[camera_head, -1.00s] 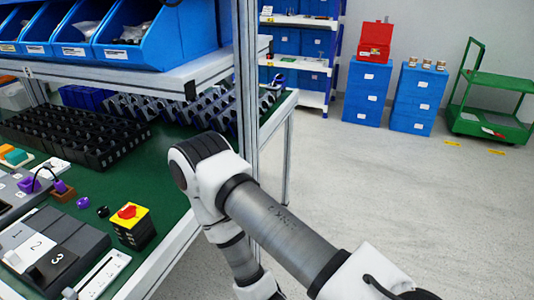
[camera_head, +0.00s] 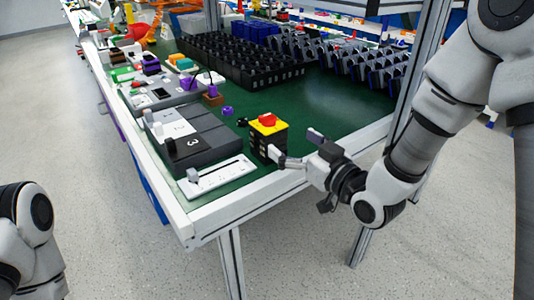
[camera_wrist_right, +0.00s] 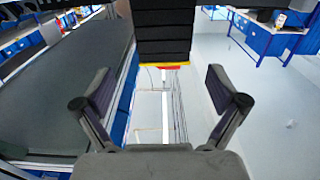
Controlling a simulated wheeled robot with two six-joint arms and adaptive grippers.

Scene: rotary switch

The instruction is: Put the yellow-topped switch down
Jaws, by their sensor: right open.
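The yellow-topped switch (camera_head: 268,137) is a black box with a yellow top and a red knob. It stands upright on the green table near its right front edge. My right gripper (camera_head: 298,146) is open just to the right of the switch, one finger overlapping its lower side in the head view. I cannot tell whether that finger touches it. In the right wrist view the switch (camera_wrist_right: 164,32) appears upside down at the top, beyond the spread fingers of the gripper (camera_wrist_right: 163,88), with nothing between them. My left arm shows at the lower left; its gripper is out of view.
Left of the switch are a grey panel numbered 1, 2, 3 (camera_head: 202,137) and a white slider panel (camera_head: 225,179). A purple knob (camera_head: 228,110) lies behind. Black racks (camera_head: 240,62) fill the back. A metal post (camera_head: 417,65) stands behind my right arm. Green tabletop (camera_head: 325,107) is bare behind the switch.

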